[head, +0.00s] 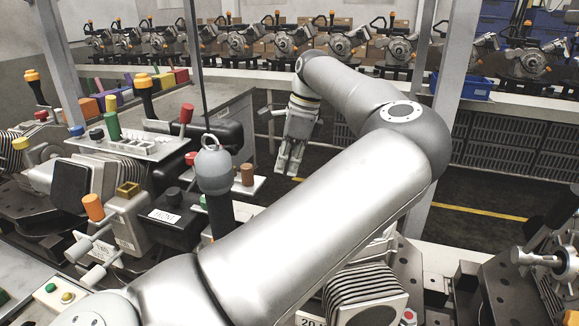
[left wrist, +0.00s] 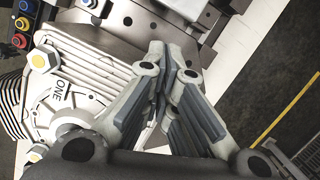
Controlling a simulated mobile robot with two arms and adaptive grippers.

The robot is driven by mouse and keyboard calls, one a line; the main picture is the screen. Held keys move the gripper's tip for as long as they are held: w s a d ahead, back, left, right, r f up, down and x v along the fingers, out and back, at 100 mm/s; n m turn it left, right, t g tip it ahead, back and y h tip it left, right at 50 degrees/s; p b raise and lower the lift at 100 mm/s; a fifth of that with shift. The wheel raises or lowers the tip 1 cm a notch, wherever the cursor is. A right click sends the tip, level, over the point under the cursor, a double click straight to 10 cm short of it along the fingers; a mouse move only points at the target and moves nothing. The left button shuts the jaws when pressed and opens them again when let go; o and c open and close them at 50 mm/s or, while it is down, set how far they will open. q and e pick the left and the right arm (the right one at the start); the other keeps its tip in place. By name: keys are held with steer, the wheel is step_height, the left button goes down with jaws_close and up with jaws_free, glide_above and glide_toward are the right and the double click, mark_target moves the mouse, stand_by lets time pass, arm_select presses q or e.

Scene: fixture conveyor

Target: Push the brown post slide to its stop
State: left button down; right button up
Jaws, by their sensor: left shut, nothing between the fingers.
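The brown post (head: 248,174) stands upright on a pale flat plate (head: 257,186) near the middle of the head view. My left gripper (head: 287,172) hangs fingers down, to the right of the brown post and apart from it in the picture. Its fingers are shut with nothing between them. They also show in the left wrist view (left wrist: 168,50), over a ribbed grey housing (left wrist: 85,62). I cannot make out the brown post in the left wrist view. My right gripper is not in view.
A grey hanging weight with a ring (head: 213,168) is left of the brown post. A red-topped post (head: 187,113) and an orange knob (head: 93,207) stand further left. Dark floor with a yellow line (head: 480,211) lies right of my arm. A row of machines (head: 236,42) stands behind.

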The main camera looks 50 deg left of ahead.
arm_select(q)
steer(key=v, duration=0.9)
steer(key=shift+s+a+r+b, duration=0.2)
steer(key=shift+s+r+b, duration=0.1)
steer(key=shift+b, duration=0.15)
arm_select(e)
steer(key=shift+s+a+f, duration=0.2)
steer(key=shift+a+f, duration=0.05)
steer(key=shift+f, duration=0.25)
